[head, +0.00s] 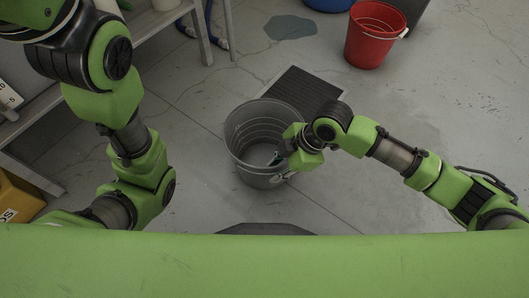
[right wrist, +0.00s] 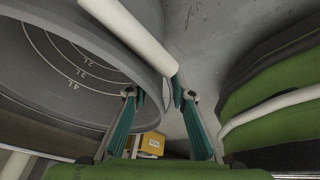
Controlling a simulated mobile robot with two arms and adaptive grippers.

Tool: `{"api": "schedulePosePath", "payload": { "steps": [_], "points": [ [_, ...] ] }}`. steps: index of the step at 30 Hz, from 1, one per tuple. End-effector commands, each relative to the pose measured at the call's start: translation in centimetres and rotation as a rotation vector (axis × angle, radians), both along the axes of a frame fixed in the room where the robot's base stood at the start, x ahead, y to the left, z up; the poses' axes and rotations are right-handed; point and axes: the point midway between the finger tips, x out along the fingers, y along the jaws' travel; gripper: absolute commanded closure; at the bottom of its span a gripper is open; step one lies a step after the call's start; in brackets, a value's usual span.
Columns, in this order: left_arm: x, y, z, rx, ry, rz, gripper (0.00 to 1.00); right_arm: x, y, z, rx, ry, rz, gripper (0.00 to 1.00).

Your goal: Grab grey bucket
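The grey bucket (head: 240,145) stands upright on the floor in the middle of the head view. In the right wrist view the bucket (right wrist: 75,70) fills the upper left, with litre marks inside. Its pale handle grip (right wrist: 130,35) slants down towards my fingers. My right gripper (head: 277,158) is at the bucket's right rim in the head view, partly hidden by its own wrist. In the right wrist view the right gripper (right wrist: 162,95) has its teal fingers apart, near the lower end of the handle grip. Contact cannot be told. My left gripper is not in view.
A dark floor grate (head: 305,90) lies just behind the bucket. A red bucket (head: 373,40) stands at the back right, with a blue container (head: 328,4) near it. A shelf or bench leg (head: 203,35) stands at the upper left.

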Motion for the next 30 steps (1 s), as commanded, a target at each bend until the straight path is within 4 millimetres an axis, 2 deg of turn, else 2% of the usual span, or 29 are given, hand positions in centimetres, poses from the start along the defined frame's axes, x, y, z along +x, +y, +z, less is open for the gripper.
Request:
{"api": "schedulePosePath", "payload": {
  "steps": [1,7,14,15,17,18,30],
  "points": [
    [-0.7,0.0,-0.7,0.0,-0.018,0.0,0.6,0.0,0.4,-1.3,0.001,0.002,0.001,0.78],
    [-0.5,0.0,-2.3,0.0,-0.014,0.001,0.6,0.1,1.3,-3.4,0.0,0.0,0.0,0.78],
    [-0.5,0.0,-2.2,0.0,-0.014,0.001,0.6,0.1,1.4,-3.3,0.0,0.0,0.0,0.78],
    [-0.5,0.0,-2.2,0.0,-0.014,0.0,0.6,0.1,1.4,-3.3,0.0,0.0,0.0,0.8],
    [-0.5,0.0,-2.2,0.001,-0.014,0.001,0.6,0.1,1.4,-3.3,0.0,0.0,0.0,0.96],
    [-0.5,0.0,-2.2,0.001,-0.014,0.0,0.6,0.1,1.4,-3.3,0.0,0.0,0.0,1.0],
    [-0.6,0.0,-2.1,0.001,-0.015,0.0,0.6,0.2,1.4,-3.1,0.002,-0.003,0.0,1.0]
  ]
}}
